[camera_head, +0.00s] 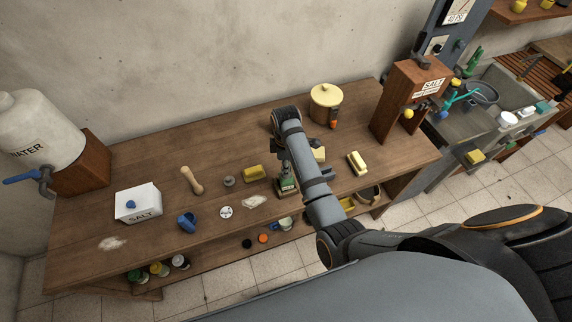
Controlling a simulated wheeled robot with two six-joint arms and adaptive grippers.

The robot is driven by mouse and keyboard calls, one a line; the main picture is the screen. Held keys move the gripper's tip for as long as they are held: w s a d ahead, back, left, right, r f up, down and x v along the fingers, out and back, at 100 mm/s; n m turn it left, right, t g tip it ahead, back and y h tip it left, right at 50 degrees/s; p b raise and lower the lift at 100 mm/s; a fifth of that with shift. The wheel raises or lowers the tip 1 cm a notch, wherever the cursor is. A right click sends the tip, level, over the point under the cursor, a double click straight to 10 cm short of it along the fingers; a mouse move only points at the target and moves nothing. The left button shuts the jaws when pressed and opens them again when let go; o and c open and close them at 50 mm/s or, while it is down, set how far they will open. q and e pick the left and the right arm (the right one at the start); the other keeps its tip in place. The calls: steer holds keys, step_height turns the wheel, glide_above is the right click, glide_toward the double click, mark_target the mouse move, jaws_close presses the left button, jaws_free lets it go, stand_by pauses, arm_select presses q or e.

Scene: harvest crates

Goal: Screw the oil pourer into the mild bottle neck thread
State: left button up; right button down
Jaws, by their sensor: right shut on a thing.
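A green bottle (287,184) with a pale label stands upright near the front edge of the wooden table, partly hidden by my right arm. My right gripper (285,162) points down directly over the bottle's neck. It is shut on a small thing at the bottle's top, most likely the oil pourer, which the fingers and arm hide. I cannot tell whether the pourer sits in the neck thread. My left gripper is not in view.
Left of the bottle are a yellow block (253,173), a grey weight (229,181), a wooden pestle (192,181), a blue cup (187,222) and a white salt box (139,203). A yellow pot (326,104) stands behind to the right.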

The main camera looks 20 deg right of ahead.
steer(key=m, duration=0.6)
steer(key=c, duration=1)
jaws_free()
steer(key=shift+o, duration=0.2)
